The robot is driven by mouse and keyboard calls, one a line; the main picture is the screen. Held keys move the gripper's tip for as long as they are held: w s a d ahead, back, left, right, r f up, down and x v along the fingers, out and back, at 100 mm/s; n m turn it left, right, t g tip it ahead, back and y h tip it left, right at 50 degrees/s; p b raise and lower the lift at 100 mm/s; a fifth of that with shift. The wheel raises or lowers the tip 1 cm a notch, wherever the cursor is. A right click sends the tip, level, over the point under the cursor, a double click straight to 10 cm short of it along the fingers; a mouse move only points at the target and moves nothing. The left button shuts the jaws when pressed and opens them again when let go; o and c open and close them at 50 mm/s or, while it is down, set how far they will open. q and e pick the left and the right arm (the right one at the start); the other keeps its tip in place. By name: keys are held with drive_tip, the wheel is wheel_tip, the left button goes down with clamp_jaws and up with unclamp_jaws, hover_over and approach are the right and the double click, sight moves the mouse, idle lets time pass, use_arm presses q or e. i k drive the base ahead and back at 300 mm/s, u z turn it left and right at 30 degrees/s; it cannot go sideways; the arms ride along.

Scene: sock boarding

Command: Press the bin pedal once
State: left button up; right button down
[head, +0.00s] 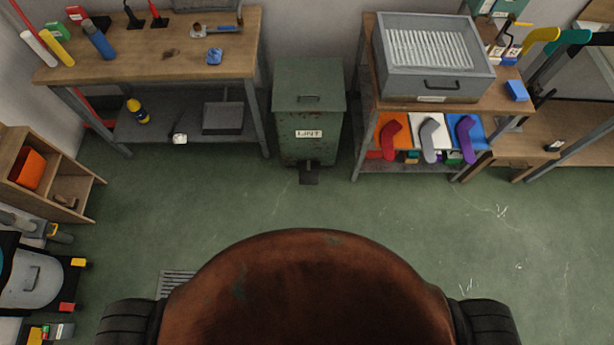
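The green metal bin (308,108) stands upright on the floor between two benches, with its lid (309,76) down. It has rust marks and a white label (309,133) on its front. A dark pedal (308,176) sticks out at the foot of the bin, just above the floor. Nothing touches the pedal. Neither my left nor my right gripper shows in the head view. My own rounded body and wheels fill the bottom middle, apart from the bin.
The wooden workbench (190,60) with tools stands left of the bin. Right of it, a bench holds a grey metal box (432,60), with colored sock shapes on its lower shelf. A wooden shelf unit (45,175) stands far left. The green floor (225,205) before the bin is clear.

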sight(308, 178)
drive_tip(key=u, duration=2.4)
drive_tip(key=i, duration=1.7)
drive_tip(key=z, duration=2.55)
